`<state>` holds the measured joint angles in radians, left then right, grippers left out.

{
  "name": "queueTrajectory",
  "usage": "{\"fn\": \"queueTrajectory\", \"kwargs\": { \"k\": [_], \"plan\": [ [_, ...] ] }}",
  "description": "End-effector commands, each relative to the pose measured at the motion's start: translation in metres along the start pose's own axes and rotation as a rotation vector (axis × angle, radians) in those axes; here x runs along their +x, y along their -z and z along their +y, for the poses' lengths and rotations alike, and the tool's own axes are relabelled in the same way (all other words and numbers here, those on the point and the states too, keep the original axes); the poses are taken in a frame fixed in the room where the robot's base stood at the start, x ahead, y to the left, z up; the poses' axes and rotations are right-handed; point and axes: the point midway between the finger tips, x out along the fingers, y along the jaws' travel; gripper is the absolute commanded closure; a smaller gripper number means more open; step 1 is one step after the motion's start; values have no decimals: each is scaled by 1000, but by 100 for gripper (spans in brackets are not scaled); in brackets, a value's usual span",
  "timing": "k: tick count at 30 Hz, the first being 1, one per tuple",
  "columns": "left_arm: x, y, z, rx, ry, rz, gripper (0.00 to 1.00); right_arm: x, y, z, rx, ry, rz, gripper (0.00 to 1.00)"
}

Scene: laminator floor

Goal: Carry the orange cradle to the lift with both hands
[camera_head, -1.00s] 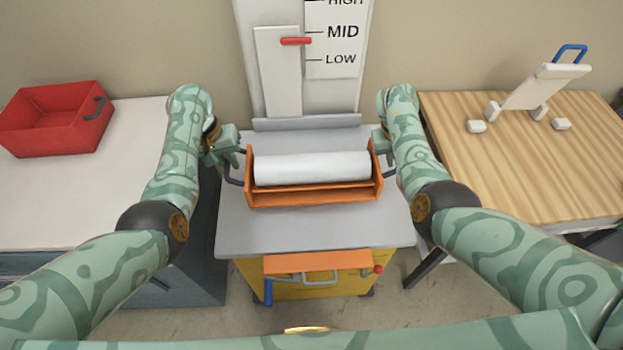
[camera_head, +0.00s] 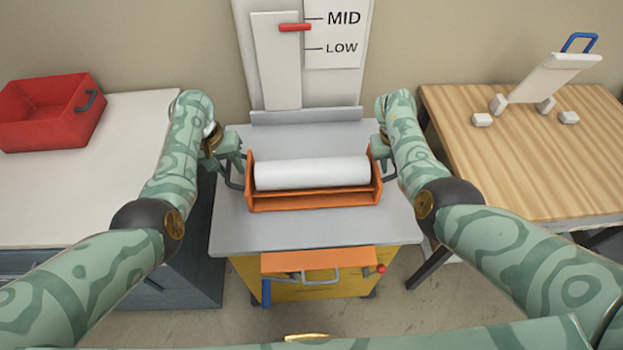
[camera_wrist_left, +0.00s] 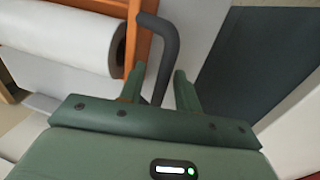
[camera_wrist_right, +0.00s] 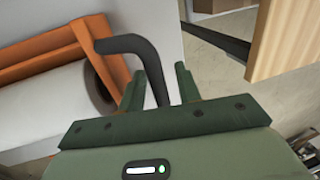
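The orange cradle (camera_head: 314,198) carries a white roll (camera_head: 312,173) and is level over the lift's grey top (camera_head: 310,233). I cannot tell whether its underside touches the top. My left gripper (camera_head: 236,163) is at the cradle's left handle, its fingers on either side of the dark bar (camera_wrist_left: 160,70). My right gripper (camera_head: 382,155) is at the right handle; the dark bar (camera_wrist_right: 152,75) runs between its fingers too. Behind stands the lift's scale (camera_head: 334,35), with a red pointer (camera_head: 295,27) between MID and LOW.
A white counter with a red bin (camera_head: 50,115) is at left. A wooden table (camera_head: 520,180) with a white stand (camera_head: 550,78) is at right. An orange bar with a grey handle (camera_head: 318,262) is on the yellow base's front. Grey top is free in front of the cradle.

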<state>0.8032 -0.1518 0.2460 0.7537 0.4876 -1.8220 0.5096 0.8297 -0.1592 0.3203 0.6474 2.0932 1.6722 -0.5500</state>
Motion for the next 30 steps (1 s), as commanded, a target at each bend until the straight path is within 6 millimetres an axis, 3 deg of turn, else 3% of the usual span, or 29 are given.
{"fn": "queueTrajectory", "kwargs": {
  "k": [11,24,30],
  "plan": [
    [-10,1,0,1,0,5,66,-2,0,-2,1,2,-2,66],
    [-102,0,1,0,-1,7,66,-2,-1,-2,1,2,-2,66],
    [-121,-1,0,0,0,4,66,-4,-1,-2,2,2,-2,66]
  ]
}}
